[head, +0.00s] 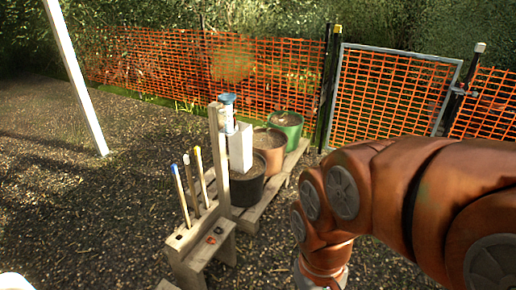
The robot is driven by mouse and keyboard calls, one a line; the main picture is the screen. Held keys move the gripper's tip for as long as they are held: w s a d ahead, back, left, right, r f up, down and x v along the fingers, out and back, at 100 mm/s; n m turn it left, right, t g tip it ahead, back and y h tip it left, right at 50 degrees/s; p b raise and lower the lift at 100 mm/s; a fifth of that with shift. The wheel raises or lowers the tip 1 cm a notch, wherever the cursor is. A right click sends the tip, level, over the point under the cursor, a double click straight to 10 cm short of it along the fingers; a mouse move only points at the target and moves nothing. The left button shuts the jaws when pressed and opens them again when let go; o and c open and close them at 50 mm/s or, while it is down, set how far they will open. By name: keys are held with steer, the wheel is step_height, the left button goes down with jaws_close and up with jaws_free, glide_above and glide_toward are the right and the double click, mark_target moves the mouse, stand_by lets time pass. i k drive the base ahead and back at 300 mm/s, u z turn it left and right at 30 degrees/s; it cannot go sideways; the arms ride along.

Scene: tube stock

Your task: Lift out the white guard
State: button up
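A white, box-shaped upright sleeve (240,148), which looks like the white guard, stands at the dark pot (248,188), just right of a tall wooden post. Its lower end seems to be in or just behind the pot's rim; I cannot tell which. The post hides part of its left side. My arm comes in from the right and bends down to the bottom edge. My gripper is out of the frame, so its state and any load are hidden.
A wooden rack (187,240) with several colour-tipped stakes stands in front. A blue-and-white cylinder (228,112) is at the post's top. Terracotta (268,140) and green (286,119) pots share a pallet (268,205). Orange mesh fence (150,60) runs behind; gravel at left is clear.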

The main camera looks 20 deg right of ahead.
mark_target(240, 144)
steer(key=z, duration=0.7)
steer(key=i, duration=1.35)
steer(key=z, duration=0.45)
steer(key=i, duration=1.3)
steer(key=u, duration=2.55)
steer(key=i, duration=0.15)
steer(key=u, duration=0.1)
